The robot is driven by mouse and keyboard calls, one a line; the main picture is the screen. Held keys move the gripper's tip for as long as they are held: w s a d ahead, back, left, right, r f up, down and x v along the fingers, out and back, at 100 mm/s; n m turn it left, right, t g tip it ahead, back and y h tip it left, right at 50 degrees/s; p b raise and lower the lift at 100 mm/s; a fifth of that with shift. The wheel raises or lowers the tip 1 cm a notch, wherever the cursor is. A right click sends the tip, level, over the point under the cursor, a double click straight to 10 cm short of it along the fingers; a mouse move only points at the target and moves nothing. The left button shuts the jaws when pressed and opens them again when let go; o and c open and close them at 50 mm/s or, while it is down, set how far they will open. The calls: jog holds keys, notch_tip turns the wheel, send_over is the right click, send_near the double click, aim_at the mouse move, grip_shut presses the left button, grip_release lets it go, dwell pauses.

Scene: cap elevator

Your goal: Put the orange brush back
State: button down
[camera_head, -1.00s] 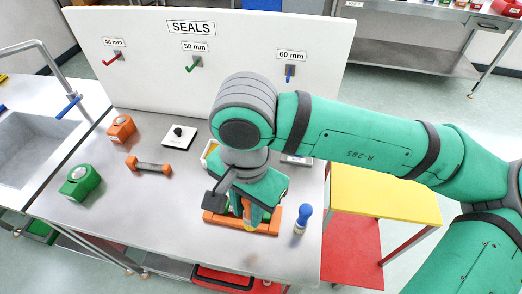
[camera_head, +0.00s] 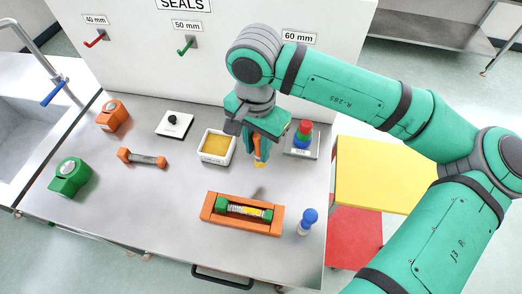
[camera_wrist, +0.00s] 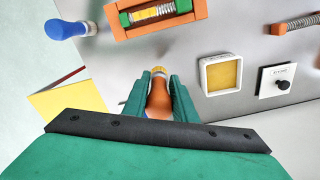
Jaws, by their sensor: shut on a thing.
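My gripper (camera_head: 258,148) is shut on the orange brush (camera_wrist: 158,98). In the wrist view its handle is between the two green fingers (camera_wrist: 158,80) and its pale round end points away from my wrist. In the head view the brush hangs below the fingers, partly hidden by them, and appears raised above the bench. It is just right of the white dish with a yellow pad (camera_head: 216,146). The orange cradle (camera_head: 210,208) lies nearer the front, holding a spring and yellow part between green blocks.
A blue-topped piece (camera_head: 307,221) stands right of the cradle. A stack of coloured caps (camera_head: 303,134) stands on a plate behind right. An orange dumbbell-like spring part (camera_head: 142,158), black-knobbed plate (camera_head: 174,124) and green device (camera_head: 71,178) lie left. The board rises behind.

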jog(key=shift+w+d+f, duration=0.1)
jog(key=shift+w+f, duration=0.65)
jog(key=shift+f, duration=0.7)
jog(key=shift+w+d+f, duration=0.15)
jog(key=shift+w+f, duration=0.6)
jog(key=shift+f, duration=0.75)
jog(key=shift+w+d+f, duration=0.1)
jog(key=shift+w+f, duration=0.65)
jog(key=shift+f, duration=0.7)
jog(key=shift+f, duration=0.15)
jog(key=c, duration=1.5)
grip_release()
jog(key=shift+o, duration=0.2)
notch_tip(320, 180, up, 12)
